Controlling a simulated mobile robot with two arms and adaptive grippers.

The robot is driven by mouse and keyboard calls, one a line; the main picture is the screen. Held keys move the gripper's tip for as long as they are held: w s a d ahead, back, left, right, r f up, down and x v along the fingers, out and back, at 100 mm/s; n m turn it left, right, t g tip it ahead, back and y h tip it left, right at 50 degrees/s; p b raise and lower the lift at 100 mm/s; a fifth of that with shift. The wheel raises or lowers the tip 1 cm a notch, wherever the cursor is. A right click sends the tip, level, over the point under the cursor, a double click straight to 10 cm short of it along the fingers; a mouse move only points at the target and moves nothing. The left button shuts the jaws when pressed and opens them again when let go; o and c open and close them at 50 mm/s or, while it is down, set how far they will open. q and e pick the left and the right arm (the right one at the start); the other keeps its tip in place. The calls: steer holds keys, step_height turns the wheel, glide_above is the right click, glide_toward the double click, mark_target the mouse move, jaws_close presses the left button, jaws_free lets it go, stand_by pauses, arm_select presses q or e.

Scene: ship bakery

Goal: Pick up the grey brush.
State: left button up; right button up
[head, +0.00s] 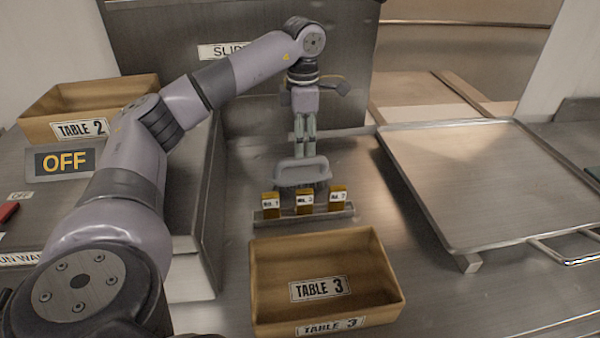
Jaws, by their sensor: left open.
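The grey brush (302,174) stands on the metal counter in the middle of the head view, behind a small rack of labelled blocks. It has a looped grey handle and dark bristles below. My left gripper (305,150) points straight down from above, with its fingertips at the top of the brush handle. Its fingers look close together in this view, with a narrow gap between them. I cannot tell whether they touch the handle. My right gripper is not in view.
A rack (272,216) with three yellow-brown labelled blocks stands just in front of the brush. A wooden "TABLE 3" box (262,275) is nearer. A large metal tray (480,175) lies at right. A "TABLE 2" box (50,105) and an "OFF" sign (66,162) are at left.

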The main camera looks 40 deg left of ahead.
mark_target(303, 161)
arm_select(q)
steer(key=shift+f+p, duration=0.6)
steer(key=shift+f, duration=2.8)
steer(key=shift+c, duration=0.5)
jaws_close()
